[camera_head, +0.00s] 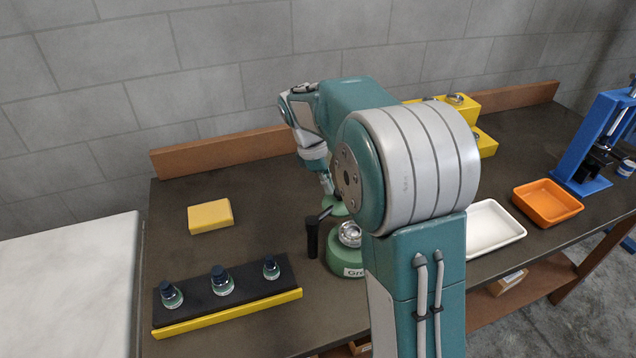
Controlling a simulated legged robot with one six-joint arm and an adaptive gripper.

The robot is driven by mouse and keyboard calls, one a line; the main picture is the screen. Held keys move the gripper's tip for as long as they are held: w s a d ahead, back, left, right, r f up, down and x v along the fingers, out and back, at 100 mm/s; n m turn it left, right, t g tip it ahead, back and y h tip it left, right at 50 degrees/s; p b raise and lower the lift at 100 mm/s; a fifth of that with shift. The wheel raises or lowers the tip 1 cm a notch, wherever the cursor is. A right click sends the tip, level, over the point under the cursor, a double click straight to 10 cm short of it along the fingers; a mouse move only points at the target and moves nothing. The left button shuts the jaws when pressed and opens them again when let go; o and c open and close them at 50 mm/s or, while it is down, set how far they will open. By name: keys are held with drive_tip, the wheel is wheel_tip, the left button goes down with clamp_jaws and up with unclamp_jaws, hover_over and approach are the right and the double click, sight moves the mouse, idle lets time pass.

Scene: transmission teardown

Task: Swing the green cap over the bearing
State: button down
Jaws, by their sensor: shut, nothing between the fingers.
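A round green base (343,262) with a label partly hidden by my arm stands near the table's middle. A silvery bearing (349,235) sits on top of it. A light green piece, which looks like the green cap (338,209), shows just behind the bearing, apart from its top in the picture and partly covered by my arm. My gripper (327,188) points down just above this green piece and looks shut and empty. Whether its tips touch the piece cannot be told. Any hinge between cap and base is hidden.
A black rack (245,287) with small bottles and a yellow block (210,216) are further left. A white tray (490,230), orange tray (547,204) and blue press (590,145) are right.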

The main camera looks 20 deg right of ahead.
drive_tip(key=s+m, duration=0.1)
drive_tip(key=d+m, duration=0.1)
drive_tip(key=shift+s+d+m+g+y, duration=0.15)
drive_tip(key=shift+s+m+g+y, duration=0.15)
drive_tip(key=shift+s+m, duration=0.1)
drive_tip(key=m, duration=0.1)
drive_tip(key=s+m, duration=0.1)
drive_tip(key=shift+s+d+m+y, duration=0.25)
drive_tip(key=shift+d+m+y, duration=0.05)
drive_tip(key=shift+d+m, duration=0.1)
drive_tip(key=s+m, duration=0.2)
drive_tip(key=shift+d+m+g+y, duration=0.1)
drive_tip(key=shift+m+g+y, duration=0.2)
drive_tip(key=shift+y, duration=0.1)
drive_tip(key=shift+s, duration=0.45)
drive_tip(key=v, duration=1.2)
